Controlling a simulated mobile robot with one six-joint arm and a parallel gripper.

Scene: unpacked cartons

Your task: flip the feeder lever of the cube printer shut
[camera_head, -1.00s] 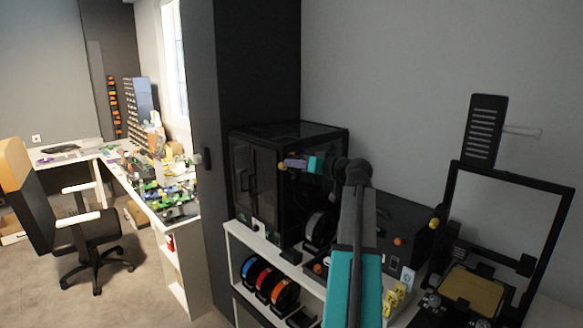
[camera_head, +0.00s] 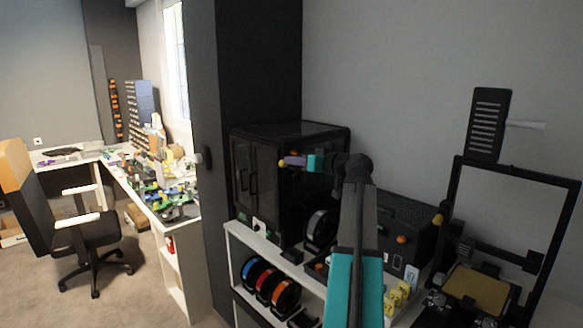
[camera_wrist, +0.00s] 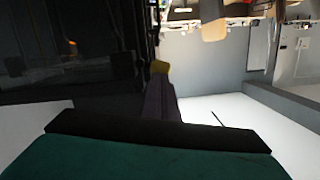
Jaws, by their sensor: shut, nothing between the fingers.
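The cube printer (camera_head: 270,190) is a black box with dark see-through panels, standing on a white shelf unit beside a dark tall panel. My gripper (camera_head: 284,162), with purple fingers and a yellow tip, is shut and empty in front of the printer's upper part. In the wrist view the gripper (camera_wrist: 160,68) points past the printer's dark side (camera_wrist: 65,50), which fills the upper left. I cannot tell whether the tip touches the printer. I cannot make out the feeder lever in either view.
Filament spools (camera_head: 270,285) sit on the white shelf (camera_head: 245,235) below. A dark box (camera_head: 405,225) and an open-frame printer (camera_head: 545,230) stand to the right. A cluttered desk (camera_head: 165,205) and an office chair (camera_head: 85,235) are on the left, with open floor between.

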